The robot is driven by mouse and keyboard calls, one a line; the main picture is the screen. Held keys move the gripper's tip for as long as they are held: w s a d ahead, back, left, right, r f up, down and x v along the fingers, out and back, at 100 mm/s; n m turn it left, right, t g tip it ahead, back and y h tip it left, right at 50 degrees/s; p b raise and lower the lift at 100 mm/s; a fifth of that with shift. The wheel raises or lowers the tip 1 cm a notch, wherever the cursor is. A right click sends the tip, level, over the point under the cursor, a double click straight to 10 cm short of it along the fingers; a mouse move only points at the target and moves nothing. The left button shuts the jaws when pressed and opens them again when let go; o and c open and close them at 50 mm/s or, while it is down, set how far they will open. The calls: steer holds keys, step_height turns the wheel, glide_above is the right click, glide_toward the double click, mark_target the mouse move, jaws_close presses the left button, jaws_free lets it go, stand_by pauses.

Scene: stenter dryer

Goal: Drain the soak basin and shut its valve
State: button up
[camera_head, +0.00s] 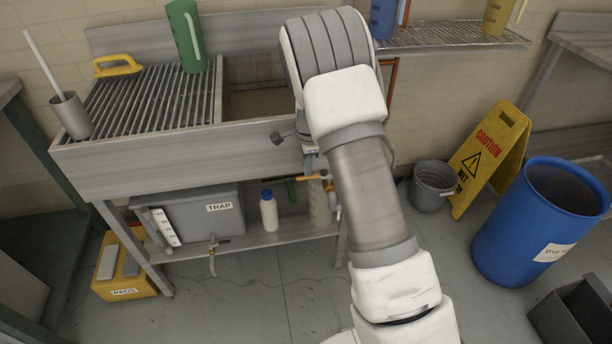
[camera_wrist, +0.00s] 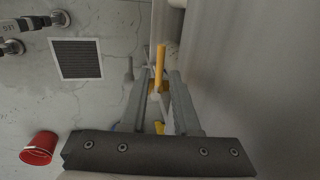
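The soak basin (camera_head: 255,104) is the sunken grey bay at the right of the steel sink bench, partly hidden by my arm. Its inside looks brownish; I cannot tell the water level. Below it is a valve with a yellow-orange lever (camera_head: 312,178), partly hidden by my arm. My gripper (camera_head: 308,160) is mostly hidden at the bench's front face, just above the lever. In the wrist view the gripper (camera_wrist: 160,82) is open, its two grey fingers apart. The yellow lever (camera_wrist: 160,62) shows between the fingertips; I cannot tell whether they touch it.
A grey TRAP box (camera_head: 196,214) and a white bottle (camera_head: 269,212) stand on the shelf below. A grey bucket (camera_head: 432,186), yellow caution sign (camera_head: 490,160) and blue drum (camera_head: 530,225) stand right. The wrist view shows a floor grate (camera_wrist: 77,59) and red bucket (camera_wrist: 39,149).

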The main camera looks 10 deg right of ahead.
steer(key=shift+w+f+b, duration=0.15)
steer(key=shift+w+f, duration=0.05)
steer(key=shift+f, duration=0.8)
steer(key=shift+w+f+b, duration=0.15)
steer(key=shift+w+f, duration=0.05)
steer(key=shift+f, duration=0.75)
jaws_close()
